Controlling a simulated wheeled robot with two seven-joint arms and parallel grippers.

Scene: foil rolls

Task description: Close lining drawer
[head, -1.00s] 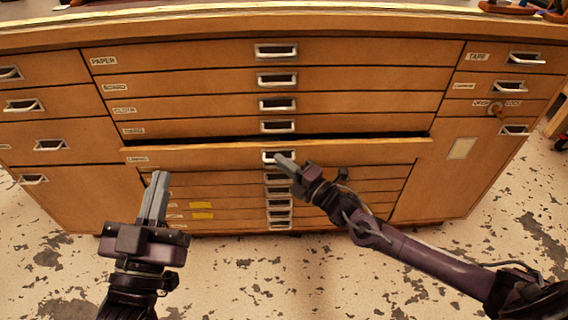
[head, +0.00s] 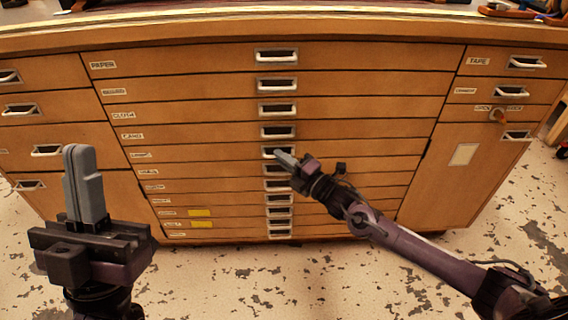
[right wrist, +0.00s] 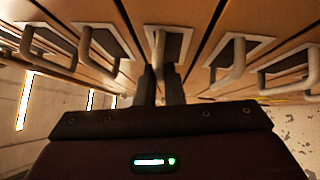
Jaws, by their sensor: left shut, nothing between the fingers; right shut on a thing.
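The lining drawer (head: 210,154) is in the middle column of the wooden cabinet, fifth from the top, with a small label at its left end. Its front now lies flush with the drawers around it. My right gripper (head: 281,155) is at that drawer's handle (head: 269,152). In the right wrist view the gripper's fingers (right wrist: 160,85) are closed on the middle handle (right wrist: 160,45). My left gripper (head: 84,185) is shut and empty, held upright in front of the cabinet at the lower left.
Several other flat drawers with metal handles fill the middle column, such as the paper drawer (head: 190,60). Side drawers and a right cupboard door (head: 455,175) flank it. The speckled floor (head: 330,275) in front is clear.

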